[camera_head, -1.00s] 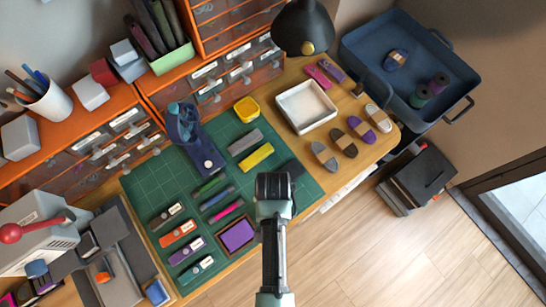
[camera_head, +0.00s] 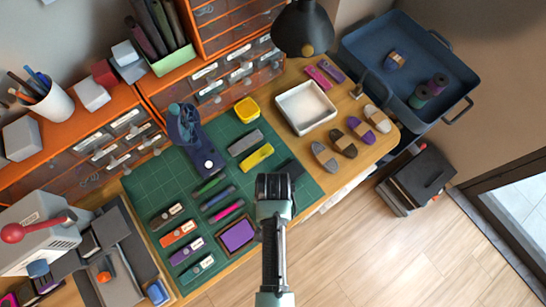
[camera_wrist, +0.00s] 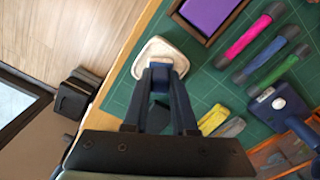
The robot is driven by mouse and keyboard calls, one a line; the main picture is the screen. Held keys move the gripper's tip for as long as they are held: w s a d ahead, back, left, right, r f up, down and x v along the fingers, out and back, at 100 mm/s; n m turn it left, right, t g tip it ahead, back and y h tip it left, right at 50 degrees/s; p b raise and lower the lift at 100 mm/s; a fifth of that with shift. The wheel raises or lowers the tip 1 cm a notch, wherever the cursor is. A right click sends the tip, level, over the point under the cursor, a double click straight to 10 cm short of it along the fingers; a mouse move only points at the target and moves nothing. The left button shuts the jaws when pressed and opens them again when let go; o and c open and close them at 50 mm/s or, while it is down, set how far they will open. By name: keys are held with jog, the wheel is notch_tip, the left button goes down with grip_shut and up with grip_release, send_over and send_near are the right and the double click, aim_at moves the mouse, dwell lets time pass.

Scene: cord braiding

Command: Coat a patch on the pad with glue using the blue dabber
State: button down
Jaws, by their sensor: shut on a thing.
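My gripper (camera_wrist: 160,72) is shut on the blue dabber (camera_wrist: 161,78), whose blue body shows between the fingertips in the wrist view. A pale, rounded square pad (camera_wrist: 147,49) lies directly beyond the fingertips, near the mat's edge. I cannot tell whether the dabber touches it. In the head view my gripper (camera_head: 273,188) is over the mat's front right part and hides the dabber and the pale pad. A purple pad (camera_head: 238,236) in a dark wooden frame lies to its left; it also shows in the wrist view (camera_wrist: 208,12).
The green cutting mat (camera_head: 150,185) holds pink, blue and green pens, labelled bars, grey and yellow blocks, and a dark blue stand (camera_head: 190,135). A white tray (camera_head: 305,108) is at the back right. The table's front edge is close to my gripper, with floor beyond.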

jog(key=shift+s, duration=0.1)
dwell(0.3)
notch_tip(320, 180, up, 7)
jog(key=p, duration=0.7)
jog(key=shift+p, duration=0.3)
dwell(0.5)
